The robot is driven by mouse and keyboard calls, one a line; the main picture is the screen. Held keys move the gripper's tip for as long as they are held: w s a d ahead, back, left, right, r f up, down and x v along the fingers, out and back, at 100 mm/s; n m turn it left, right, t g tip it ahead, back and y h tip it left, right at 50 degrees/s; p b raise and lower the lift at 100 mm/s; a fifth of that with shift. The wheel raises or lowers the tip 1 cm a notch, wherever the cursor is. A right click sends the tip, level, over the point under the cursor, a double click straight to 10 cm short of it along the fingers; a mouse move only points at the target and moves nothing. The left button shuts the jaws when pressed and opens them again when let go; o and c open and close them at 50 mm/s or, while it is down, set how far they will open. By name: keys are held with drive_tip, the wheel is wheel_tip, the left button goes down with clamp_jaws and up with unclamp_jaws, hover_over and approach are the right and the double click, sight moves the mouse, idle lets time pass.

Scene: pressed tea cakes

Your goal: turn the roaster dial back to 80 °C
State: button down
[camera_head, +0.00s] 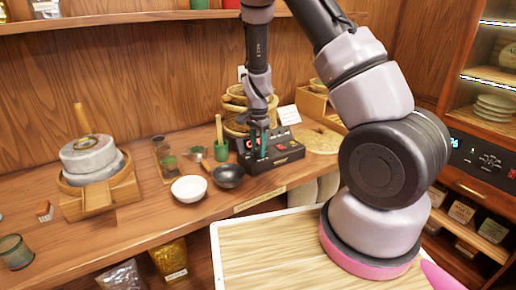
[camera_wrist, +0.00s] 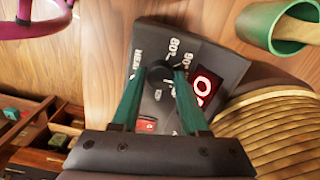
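The roaster's dark control box (camera_head: 282,158) stands on the wooden counter, with a red-lit display. In the wrist view its sloped panel (camera_wrist: 150,40) carries white markings, among them 80° and 90°, around a dark dial (camera_wrist: 160,76). The red display (camera_wrist: 203,88) is partly covered by a finger, so I cannot read the full number. My gripper (camera_wrist: 161,80) has its two green fingers on either side of the dial, and they appear to touch it. In the head view my gripper (camera_head: 259,142) reaches down onto the box. The dial's pointer is not clear.
A dark bowl (camera_head: 228,176), a white bowl (camera_head: 189,189) and a green cup (camera_head: 221,152) with a wooden handle stand left of the box. Woven baskets (camera_head: 236,105) are behind it. A round woven mat (camera_head: 319,141) lies to its right.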

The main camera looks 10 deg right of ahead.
drive_tip(key=shift+n, duration=0.3)
drive_tip(key=n, duration=1.1)
drive_tip(key=shift+n, duration=2.1)
drive_tip(key=c, duration=0.7)
unclamp_jaws()
